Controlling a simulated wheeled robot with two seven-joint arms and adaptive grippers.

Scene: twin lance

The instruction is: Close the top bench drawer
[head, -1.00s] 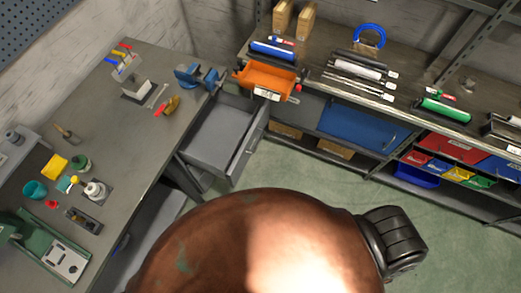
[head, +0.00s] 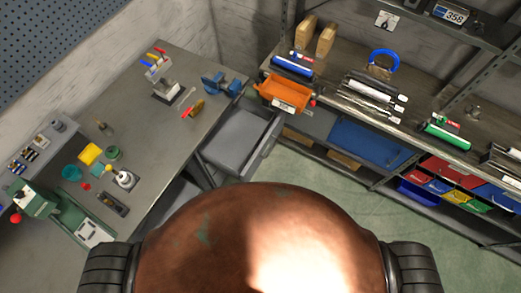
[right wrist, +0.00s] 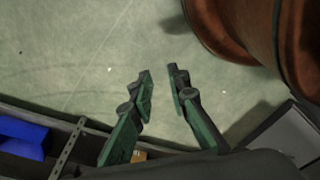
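The top bench drawer (head: 238,142) is grey and stands pulled out from the workbench (head: 150,135), near the bench's far right corner. Its inside looks empty in the head view. My right gripper (right wrist: 160,71) shows in the right wrist view with its two green and dark fingers apart and nothing between them. It is over the bare floor, away from the drawer. My left gripper is not in the head view.
An orange bin (head: 285,93) stands on the shelf unit close to the drawer's far side. A blue vise (head: 222,84) sits on the bench corner above the drawer. Green floor (head: 312,178) is free in front of the shelves.

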